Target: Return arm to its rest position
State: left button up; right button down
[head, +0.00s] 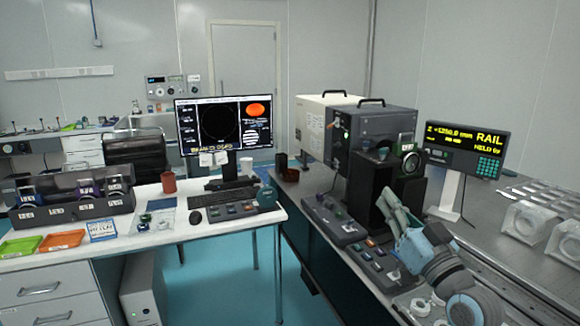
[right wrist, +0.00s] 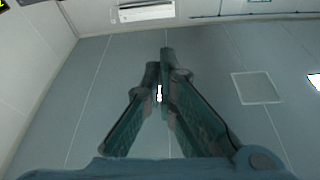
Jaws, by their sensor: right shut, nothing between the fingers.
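My right arm comes in at the lower right of the head view. My right gripper (head: 388,198) points up and back over the right optical table (head: 480,228), in front of a black box-shaped stand (head: 365,190). Its fingers are shut and empty. In the right wrist view the fingertips (right wrist: 162,62) meet, with nothing between them, against a plain ceiling or wall. My left arm and gripper are not in view.
Button panels (head: 335,220) line the right table's near edge, close to my right arm. A rail display (head: 465,148) and pale mounts (head: 527,220) stand to the right. A monitor (head: 223,125) stands on the white left table (head: 185,240). Blue floor lies between the tables.

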jog(key=w+d+f+m+g+h, duration=0.2)
jog(key=f, duration=0.9)
jog(key=w+d+f+m+g+h, duration=0.1)
jog(key=d+f+g+h, duration=0.1)
jog(key=f, duration=0.9)
jog(key=s+d+f+g+h+p, duration=0.15)
jog(key=s+f, duration=0.25)
jog(key=f, duration=0.8)
jog(key=s+d+f+g+h, duration=0.1)
jog(key=s+f+g, duration=0.25)
jog(key=f, duration=0.75)
jog(key=s+d+f+g, duration=0.1)
jog(key=s+f+g, duration=0.4)
jog(key=s+f, duration=1.35)
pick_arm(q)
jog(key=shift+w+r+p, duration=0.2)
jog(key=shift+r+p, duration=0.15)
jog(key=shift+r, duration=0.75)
pick_arm(e)
jog(key=s+f+g, duration=0.2)
jog(key=s+f, duration=0.2)
jog(key=s, duration=1)
jog(key=s+f+n+g+h, duration=0.1)
jog(key=s+f+g, duration=0.2)
jog(key=s, duration=1.2)
jog(key=shift+a+f, duration=0.15)
jog(key=shift+f, duration=0.65)
